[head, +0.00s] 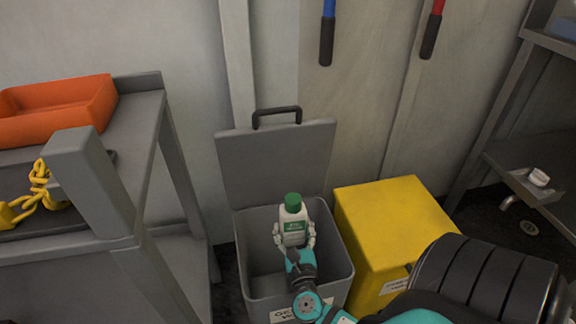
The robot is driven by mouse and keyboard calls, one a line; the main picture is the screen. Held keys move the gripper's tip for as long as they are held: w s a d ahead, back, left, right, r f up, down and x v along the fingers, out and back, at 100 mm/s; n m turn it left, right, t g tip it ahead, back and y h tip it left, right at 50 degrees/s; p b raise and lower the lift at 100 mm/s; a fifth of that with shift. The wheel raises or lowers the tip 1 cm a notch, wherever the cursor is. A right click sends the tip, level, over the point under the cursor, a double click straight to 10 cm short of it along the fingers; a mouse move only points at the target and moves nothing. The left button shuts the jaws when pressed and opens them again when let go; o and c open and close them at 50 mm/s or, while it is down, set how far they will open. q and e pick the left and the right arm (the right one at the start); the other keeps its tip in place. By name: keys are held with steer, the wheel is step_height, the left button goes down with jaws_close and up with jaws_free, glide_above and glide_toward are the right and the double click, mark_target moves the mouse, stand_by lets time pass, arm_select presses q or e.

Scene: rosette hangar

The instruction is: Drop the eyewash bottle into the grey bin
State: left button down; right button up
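The eyewash bottle (293,222) is white with a green cap and a green label, and it is upright. My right gripper (294,238) has a finger on each side of its lower part and holds it. The bottle and gripper are over the opening of the grey bin (258,287), whose lid (276,165) stands open at the back. I cannot tell how far the bottle is above or below the rim. My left gripper is not in view.
A yellow bin (390,220) stands right beside the grey bin. A grey shelf unit (152,115) on the left carries an orange tray (100,105) and a yellow chain (38,180). A metal sink or shelf (515,170) is at the right. Blue-handled and red-handled tools hang on the wall.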

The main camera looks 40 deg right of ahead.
mark_target(295, 211)
steer(key=o, duration=1.5)
steer(key=shift+o, duration=1.3)
step_height(295, 211, up, 10)
steer(key=shift+r, duration=0.1)
